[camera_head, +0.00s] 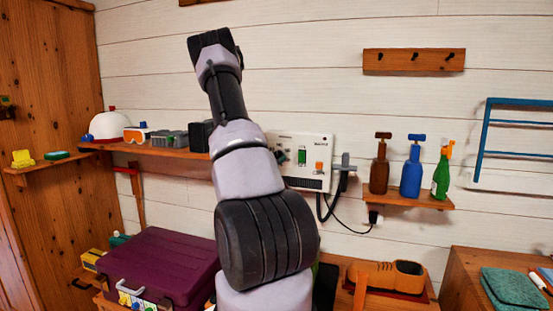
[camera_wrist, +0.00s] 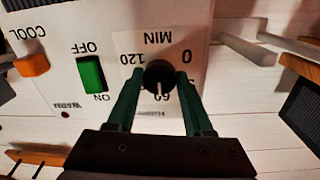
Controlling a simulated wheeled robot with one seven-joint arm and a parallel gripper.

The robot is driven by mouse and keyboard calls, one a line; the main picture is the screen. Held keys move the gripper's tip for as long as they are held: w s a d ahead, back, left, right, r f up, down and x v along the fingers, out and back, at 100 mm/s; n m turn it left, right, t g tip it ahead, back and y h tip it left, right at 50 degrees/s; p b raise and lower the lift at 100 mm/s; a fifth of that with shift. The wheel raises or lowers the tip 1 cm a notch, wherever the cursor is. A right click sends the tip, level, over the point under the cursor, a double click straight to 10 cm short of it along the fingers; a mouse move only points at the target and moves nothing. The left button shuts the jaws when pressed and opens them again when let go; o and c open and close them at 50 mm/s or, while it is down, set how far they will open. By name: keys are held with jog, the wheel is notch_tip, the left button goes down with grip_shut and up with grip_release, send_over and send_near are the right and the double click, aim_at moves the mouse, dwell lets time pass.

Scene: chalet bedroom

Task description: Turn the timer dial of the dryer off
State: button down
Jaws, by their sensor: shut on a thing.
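The dryer (camera_head: 312,145) is a white box on the wall, right of my arm in the head view. Its panel (camera_wrist: 210,20) appears upside down in the wrist view. The black round timer dial (camera_wrist: 158,72) has a white pointer mark directed at the 60 label; 0 and 120 are printed to either side. My gripper (camera_wrist: 159,80) has its dark green fingers on both sides of the dial, shut on it. In the head view my arm hides most of the gripper and the dial.
Beside the dial are a green OFF/ON switch (camera_wrist: 92,75) and an orange COOL switch (camera_wrist: 33,64). A hose and cord (camera_head: 345,180) hang at the dryer's right. A small shelf (camera_head: 410,199) holds bottles. A purple case (camera_head: 160,262) lies below left.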

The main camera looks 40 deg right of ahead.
jog(key=shift+n, duration=0.3)
jog(key=n, duration=0.5)
jog(key=shift+f, duration=0.1)
jog(key=n, duration=1.2)
jog(key=shift+n+t, duration=0.3)
jog(key=shift+t, duration=0.1)
jog(key=n, duration=0.6)
jog(key=shift+s, duration=0.1)
jog(key=shift+n+t, duration=0.3)
jog(key=shift+c, duration=1.4)
grip_release()
